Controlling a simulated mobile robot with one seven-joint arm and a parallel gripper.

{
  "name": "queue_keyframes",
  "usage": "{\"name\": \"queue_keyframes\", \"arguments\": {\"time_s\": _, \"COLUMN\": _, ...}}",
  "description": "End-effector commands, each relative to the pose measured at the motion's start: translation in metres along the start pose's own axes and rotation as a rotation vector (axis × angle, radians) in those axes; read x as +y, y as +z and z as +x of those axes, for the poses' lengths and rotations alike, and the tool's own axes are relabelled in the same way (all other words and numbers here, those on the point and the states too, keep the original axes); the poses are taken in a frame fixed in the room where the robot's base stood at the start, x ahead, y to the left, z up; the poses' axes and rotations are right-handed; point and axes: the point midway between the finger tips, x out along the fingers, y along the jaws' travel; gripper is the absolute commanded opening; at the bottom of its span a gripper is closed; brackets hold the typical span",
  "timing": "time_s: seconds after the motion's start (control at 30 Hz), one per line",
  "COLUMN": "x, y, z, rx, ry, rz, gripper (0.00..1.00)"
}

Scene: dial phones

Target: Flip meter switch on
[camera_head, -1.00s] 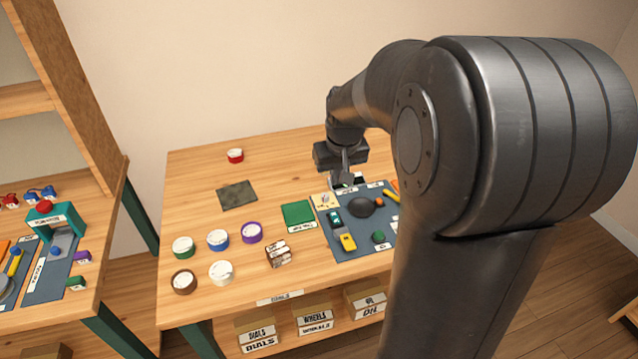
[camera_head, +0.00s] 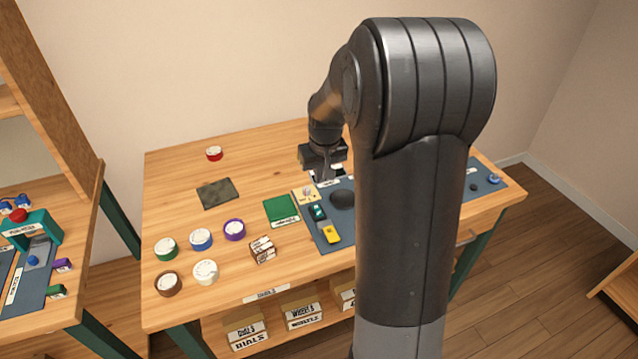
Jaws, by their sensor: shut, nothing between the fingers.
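My gripper (camera_head: 322,178) is shut and empty, pointing down over the back left edge of the dark blue-grey mat (camera_head: 344,228) on the table. Just right of its fingers, a small dark and pale device (camera_head: 339,170) shows in part, with a label strip in front. I cannot tell if this is the meter, and no switch can be made out. Whether the fingers touch anything is unclear. My arm hides the middle and right of the mat.
On the mat are a round dark disc (camera_head: 342,199), a green part (camera_head: 318,212) and a yellow part (camera_head: 330,234). A green pad (camera_head: 280,208) lies to the left. Several dials, such as the purple one (camera_head: 234,229), stand front left.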

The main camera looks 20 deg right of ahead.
Motion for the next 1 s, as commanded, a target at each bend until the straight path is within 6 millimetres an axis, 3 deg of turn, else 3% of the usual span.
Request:
{"name": "queue_keyframes", "arguments": {"time_s": 0.3, "x": 0.0, "y": 0.001, "z": 0.068, "rx": -0.005, "ry": -0.001, "rz": 0.0, "gripper": 0.0}}
{"name": "queue_keyframes", "arguments": {"time_s": 0.5, "x": 0.0, "y": 0.001, "z": 0.102, "rx": -0.004, "ry": -0.001, "rz": 0.0, "gripper": 0.0}}
{"name": "queue_keyframes", "arguments": {"time_s": 0.7, "x": 0.0, "y": 0.001, "z": 0.121, "rx": -0.002, "ry": 0.0, "rz": 0.0, "gripper": 0.0}}
{"name": "queue_keyframes", "arguments": {"time_s": 1.0, "x": 0.0, "y": 0.0, "z": 0.125, "rx": 0.0, "ry": 0.0, "rz": 0.0, "gripper": 0.0}}
